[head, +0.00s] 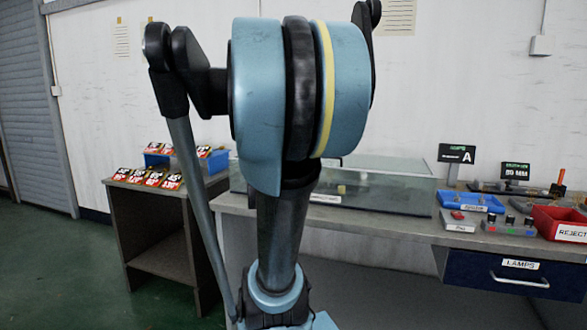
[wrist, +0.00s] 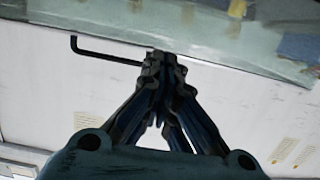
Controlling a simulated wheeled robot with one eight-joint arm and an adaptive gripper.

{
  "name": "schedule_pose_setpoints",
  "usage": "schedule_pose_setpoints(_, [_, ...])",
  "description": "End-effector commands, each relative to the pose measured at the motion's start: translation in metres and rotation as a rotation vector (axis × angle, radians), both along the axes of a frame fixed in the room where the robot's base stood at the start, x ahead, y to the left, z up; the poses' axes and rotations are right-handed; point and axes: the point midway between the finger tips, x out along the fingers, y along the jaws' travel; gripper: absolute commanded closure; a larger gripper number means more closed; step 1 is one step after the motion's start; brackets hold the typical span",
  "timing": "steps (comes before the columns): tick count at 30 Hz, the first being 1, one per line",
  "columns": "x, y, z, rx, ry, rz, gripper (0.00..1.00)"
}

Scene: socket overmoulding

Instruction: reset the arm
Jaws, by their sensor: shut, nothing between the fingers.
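My own arm stands large in the middle of the head view and hides part of the bench behind it. My gripper does not show in the head view. In the wrist view my gripper (wrist: 160,62) is shut, its dark fingers drawn together at the tips with nothing between them. Behind the fingers are a pale wall and, along the top, a greenish glass-like surface (wrist: 200,28).
A blue LAMPS drawer (head: 515,276) is below. A smaller table (head: 150,190) with several price-like cards stands left. The green floor (head: 50,270) at left is clear.

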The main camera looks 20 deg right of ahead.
Motion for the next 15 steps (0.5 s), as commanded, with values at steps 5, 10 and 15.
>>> schedule_pose_setpoints(5, [-0.004, 0.003, -0.002, 0.000, 0.000, 0.000, 1.00])
schedule_pose_setpoints(10, [-0.008, 0.004, -0.006, 0.008, 0.019, -0.007, 1.00])
schedule_pose_setpoints(15, [-0.035, 0.013, -0.039, 0.060, 0.157, -0.034, 1.00])
